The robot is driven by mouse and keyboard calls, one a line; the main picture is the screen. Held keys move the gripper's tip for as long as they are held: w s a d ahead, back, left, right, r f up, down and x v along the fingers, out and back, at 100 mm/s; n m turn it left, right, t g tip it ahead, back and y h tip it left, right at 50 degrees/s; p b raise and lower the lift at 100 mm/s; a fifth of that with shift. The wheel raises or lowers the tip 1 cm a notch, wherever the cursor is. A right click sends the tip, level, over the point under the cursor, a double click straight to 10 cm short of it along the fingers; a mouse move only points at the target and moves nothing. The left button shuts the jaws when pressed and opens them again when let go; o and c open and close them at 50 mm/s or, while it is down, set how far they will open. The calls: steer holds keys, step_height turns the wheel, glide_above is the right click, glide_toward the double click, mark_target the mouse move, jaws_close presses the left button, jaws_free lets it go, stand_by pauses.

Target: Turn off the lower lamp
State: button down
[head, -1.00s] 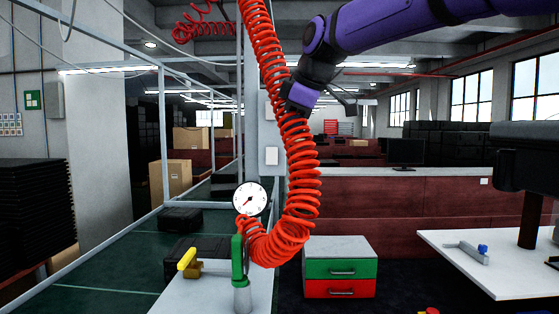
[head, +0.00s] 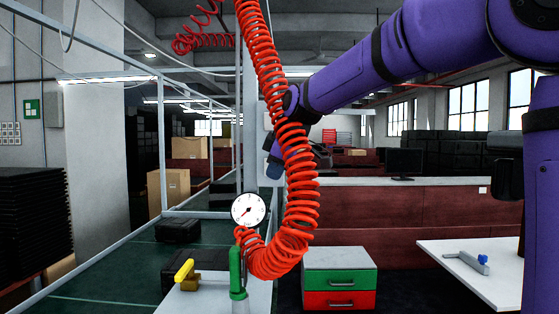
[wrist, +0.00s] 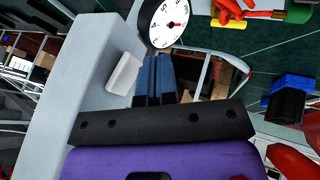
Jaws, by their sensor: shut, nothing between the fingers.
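My gripper (head: 273,171) hangs in front of the grey column, partly behind the red coiled hose in the head view. In the wrist view its blue fingers (wrist: 157,62) are together and empty. A white switch-like plate (wrist: 124,73) is on the column face left of the fingers; contact is not visible. In the head view my gripper covers the place of the lower plate, while an upper pale plate (head: 267,121) shows partly. A lit strip lamp (head: 108,77) hangs at upper left. I cannot tell which lamp is the lower one.
The red coiled hose (head: 303,190) hangs close to my arm. A drawer cabinet (head: 341,268) stands to the right.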

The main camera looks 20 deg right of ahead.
steer(key=shift+w+d+f, duration=0.15)
steer(key=shift+w+d, duration=0.1)
steer(key=shift+w, duration=0.25)
steer(key=shift+w+d+f, duration=0.1)
steer(key=shift+w+d, duration=0.1)
steer(key=shift+w, duration=0.3)
steer(key=shift+w+d+f+t, duration=0.1)
steer(key=shift+w+f+t, duration=0.05)
steer(key=shift+w+t, duration=0.2)
steer(key=shift+r, duration=0.85)
